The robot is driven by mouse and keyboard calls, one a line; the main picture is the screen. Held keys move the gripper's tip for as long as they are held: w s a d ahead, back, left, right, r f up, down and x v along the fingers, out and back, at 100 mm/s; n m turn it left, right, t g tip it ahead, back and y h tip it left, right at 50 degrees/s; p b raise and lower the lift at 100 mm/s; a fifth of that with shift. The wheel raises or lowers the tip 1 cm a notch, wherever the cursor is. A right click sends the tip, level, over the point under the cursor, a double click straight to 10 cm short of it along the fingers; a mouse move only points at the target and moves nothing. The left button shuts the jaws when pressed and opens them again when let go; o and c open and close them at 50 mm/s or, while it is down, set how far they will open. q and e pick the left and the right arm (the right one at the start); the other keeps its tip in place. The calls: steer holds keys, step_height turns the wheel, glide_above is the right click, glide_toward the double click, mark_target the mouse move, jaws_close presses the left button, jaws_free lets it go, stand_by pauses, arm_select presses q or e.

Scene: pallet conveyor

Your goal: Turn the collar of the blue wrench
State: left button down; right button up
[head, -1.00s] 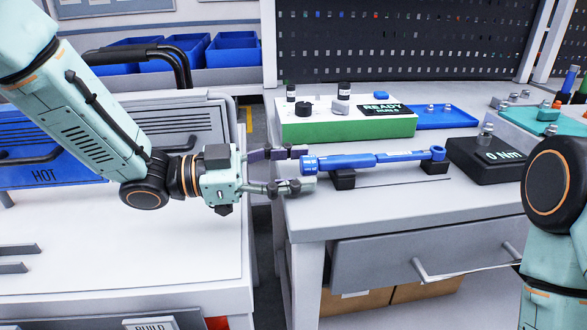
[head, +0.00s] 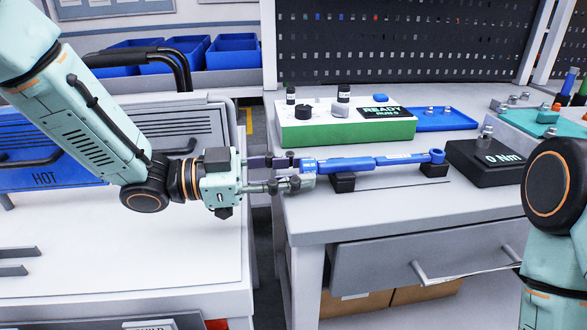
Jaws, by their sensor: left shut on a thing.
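The blue wrench (head: 370,163) lies level on two black rests (head: 342,182) on the grey bench, its ring end to the right. Its collar is at the left end, where my left gripper (head: 298,172) reaches it from the left. The left gripper's fingers are closed around that end, one on the far side and one on the near side. The fingers partly hide the collar, so any turn of it is hard to see. My right arm (head: 555,190) shows at the right edge; its gripper is out of view.
A green and white box reading READY (head: 345,125) stands behind the wrench, beside a blue tray (head: 445,118). A black block reading 0 Nm (head: 490,158) stands right of the ring end. A gap separates the bench from the white cart (head: 120,250) at left.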

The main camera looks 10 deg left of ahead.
arm_select(q)
steer(key=shift+r+n+p, duration=0.2)
steer(key=shift+n+p, duration=2.4)
steer(key=shift+p, duration=1.75)
steer(key=shift+s+f+n+p, duration=0.1)
steer(key=shift+f+n+p, duration=0.05)
steer(key=shift+n+p, duration=1.25)
steer(key=c, duration=1)
jaws_free()
steer(key=shift+c, duration=0.2)
steer(key=shift+a, duration=0.1)
steer(key=v, duration=1.1)
steer(key=shift+a, duration=0.3)
steer(key=shift+s, duration=0.15)
